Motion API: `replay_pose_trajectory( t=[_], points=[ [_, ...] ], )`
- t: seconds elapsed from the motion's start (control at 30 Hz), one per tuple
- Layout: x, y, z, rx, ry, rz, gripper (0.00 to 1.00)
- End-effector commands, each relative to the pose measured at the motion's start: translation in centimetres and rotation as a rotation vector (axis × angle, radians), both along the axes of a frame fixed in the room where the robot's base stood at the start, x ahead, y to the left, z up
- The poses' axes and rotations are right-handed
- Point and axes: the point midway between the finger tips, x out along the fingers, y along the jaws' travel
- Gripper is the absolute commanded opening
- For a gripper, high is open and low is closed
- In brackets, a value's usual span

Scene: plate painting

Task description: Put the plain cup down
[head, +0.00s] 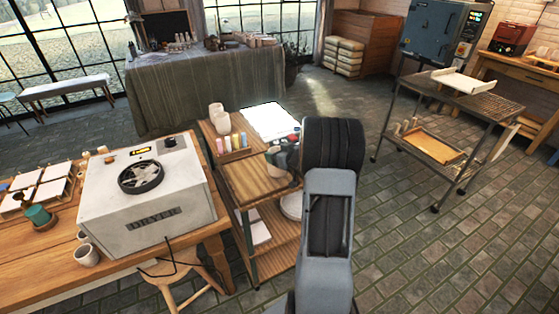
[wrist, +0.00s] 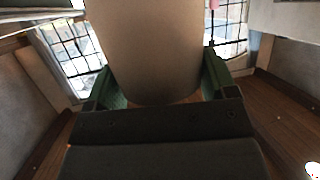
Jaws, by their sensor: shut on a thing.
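The plain cup (wrist: 148,45) is a smooth beige, undecorated shape that fills the upper middle of the wrist view. My gripper (wrist: 160,82) is shut on it, with a green finger against each side. The cup's far end runs out of the wrist view, so what it might touch there is hidden. In the head view my arm reaches toward the right side of the wooden cart (head: 250,182). My dark wrist hides much of the gripper there, and I cannot make out the held cup clearly.
The cart carries a stack of pale cups (head: 217,114), several paint bottles (head: 232,143) and a white board (head: 270,121). Its middle shelf top is partly bare. A dryer (head: 150,205) stands on the left table; a metal trolley (head: 470,95) stands right, with open floor between.

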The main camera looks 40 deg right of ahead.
Motion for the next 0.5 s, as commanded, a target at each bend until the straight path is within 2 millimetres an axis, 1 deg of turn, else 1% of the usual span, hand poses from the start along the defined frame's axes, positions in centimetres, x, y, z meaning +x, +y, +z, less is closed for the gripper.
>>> replay_pose_trajectory(
  t=[0.03,0.1,0.2,0.3,0.5],
  points=[
    [0.0,0.0,-0.9,0.002,0.002,0.0,0.24],
    [0.0,-0.1,-1.8,0.002,0.001,-0.001,0.24],
    [0.0,-0.1,-2.6,0.0,0.0,0.0,0.24],
    [0.0,-0.1,-2.9,0.0,-0.001,-0.001,0.24],
    [0.1,-0.1,-2.9,0.0,-0.002,-0.001,0.24]
  ],
)
